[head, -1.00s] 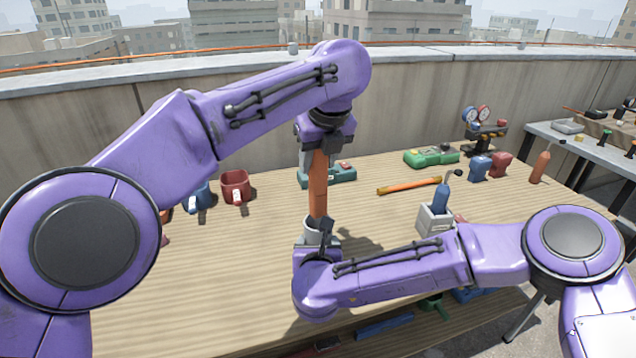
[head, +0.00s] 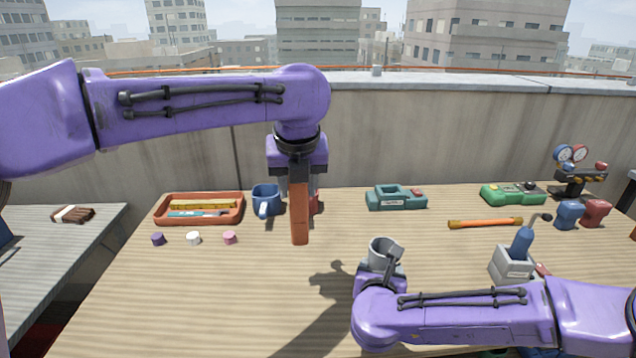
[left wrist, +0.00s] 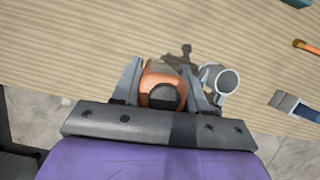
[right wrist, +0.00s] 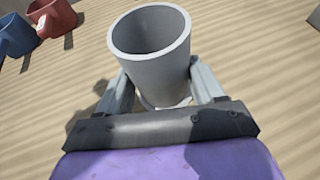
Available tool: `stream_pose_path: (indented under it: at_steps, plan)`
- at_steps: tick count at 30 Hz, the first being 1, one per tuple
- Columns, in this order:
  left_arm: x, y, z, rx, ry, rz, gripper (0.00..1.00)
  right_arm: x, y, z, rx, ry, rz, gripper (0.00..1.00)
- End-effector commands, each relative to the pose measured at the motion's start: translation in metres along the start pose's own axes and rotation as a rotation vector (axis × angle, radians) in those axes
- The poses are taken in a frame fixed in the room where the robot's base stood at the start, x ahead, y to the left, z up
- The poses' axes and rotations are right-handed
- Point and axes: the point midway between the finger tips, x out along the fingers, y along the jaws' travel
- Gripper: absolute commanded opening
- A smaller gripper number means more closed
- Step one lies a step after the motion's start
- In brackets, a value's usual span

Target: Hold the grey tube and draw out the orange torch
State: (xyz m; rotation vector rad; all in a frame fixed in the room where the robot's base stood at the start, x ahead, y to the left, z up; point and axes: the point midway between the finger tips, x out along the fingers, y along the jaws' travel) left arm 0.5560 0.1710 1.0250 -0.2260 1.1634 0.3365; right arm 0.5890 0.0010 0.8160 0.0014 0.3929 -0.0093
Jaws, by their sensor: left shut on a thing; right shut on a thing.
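The orange torch (head: 299,212) hangs upright in the air over the table, held by my left gripper (head: 297,178), which is shut on it. In the left wrist view the torch (left wrist: 160,72) shows end-on between the fingers. The grey tube (head: 384,252) is upright to the right of the torch, apart from it. My right gripper (head: 382,280) is shut around the tube. In the right wrist view the tube (right wrist: 150,50) has an open mouth and looks empty, though its bottom is not visible.
A blue mug (head: 265,198) and a mostly hidden red mug stand behind the torch. A terracotta tray (head: 160,217) and several small caps are at left. A grey block (head: 510,264) holding a blue tool is at right. The table's front middle is clear.

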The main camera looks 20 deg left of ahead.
Motion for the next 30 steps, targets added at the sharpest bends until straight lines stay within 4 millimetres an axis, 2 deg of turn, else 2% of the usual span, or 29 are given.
stream_pose_path:
  at_steps: [6,7,9,23,30]
  plan:
    - [0.000,0.000,0.000,0.000,-0.001,0.000,0.00,0.000,0.000,0.000,0.000,0.000,-0.001,0.34]
    - [0.000,0.000,0.000,0.000,-0.001,0.000,0.00,0.000,0.000,0.000,0.000,0.000,-0.001,0.77]
    - [0.000,0.000,0.000,0.000,-0.001,0.000,0.00,0.000,0.000,0.000,0.000,0.000,-0.001,0.97]
    - [-0.001,0.000,0.001,0.000,-0.001,0.000,0.00,-0.001,0.000,0.001,0.000,0.000,0.000,1.00]
    - [-0.010,0.000,0.004,0.000,-0.001,0.000,0.00,-0.033,0.000,0.002,-0.001,0.000,0.002,1.00]
